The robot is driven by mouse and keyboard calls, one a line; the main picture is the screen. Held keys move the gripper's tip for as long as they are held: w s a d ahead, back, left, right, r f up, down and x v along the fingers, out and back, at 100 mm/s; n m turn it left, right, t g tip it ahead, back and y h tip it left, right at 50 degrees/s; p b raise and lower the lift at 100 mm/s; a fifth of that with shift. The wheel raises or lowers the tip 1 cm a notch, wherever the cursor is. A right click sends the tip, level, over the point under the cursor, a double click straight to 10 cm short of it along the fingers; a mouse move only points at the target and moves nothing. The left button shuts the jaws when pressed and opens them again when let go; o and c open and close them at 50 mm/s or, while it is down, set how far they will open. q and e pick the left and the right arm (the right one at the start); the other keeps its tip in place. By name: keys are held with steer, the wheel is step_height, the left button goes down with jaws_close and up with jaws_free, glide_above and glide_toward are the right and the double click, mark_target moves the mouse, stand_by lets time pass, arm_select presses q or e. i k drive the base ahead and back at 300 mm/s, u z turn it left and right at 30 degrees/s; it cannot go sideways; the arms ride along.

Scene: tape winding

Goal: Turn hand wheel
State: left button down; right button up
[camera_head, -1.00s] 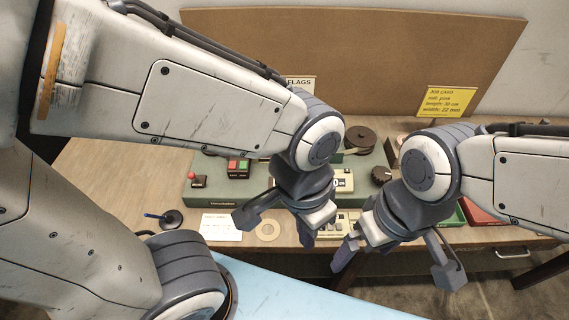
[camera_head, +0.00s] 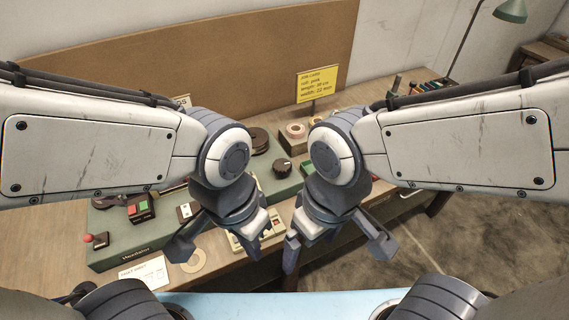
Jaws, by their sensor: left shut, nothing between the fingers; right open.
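The green winding machine (camera_head: 125,250) stands on the wooden table. On it are a dark round reel (camera_head: 259,140) at the back and a ribbed black knob (camera_head: 283,168) with a pale mark at the right. I cannot tell whether either one is the hand wheel; part of the machine is hidden behind my arms. My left gripper (camera_head: 253,248) is shut and empty, in front of the machine's middle. My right gripper (camera_head: 293,250) is open and empty beside it, over the machine's front right. Neither visibly touches the knob or reel.
A red-knobbed lever (camera_head: 97,240) and a red and green button box (camera_head: 140,208) are at the machine's left. A paper card (camera_head: 145,273) and a pale ring (camera_head: 193,262) lie in front. A yellow job card (camera_head: 317,84) stands behind, near tape rolls (camera_head: 296,130).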

mark_target(282, 166)
steer(key=u, duration=0.55)
steer(key=k, duration=1.3)
steer(key=z, duration=0.25)
steer(key=i, duration=1.7)
steer(key=u, duration=0.65)
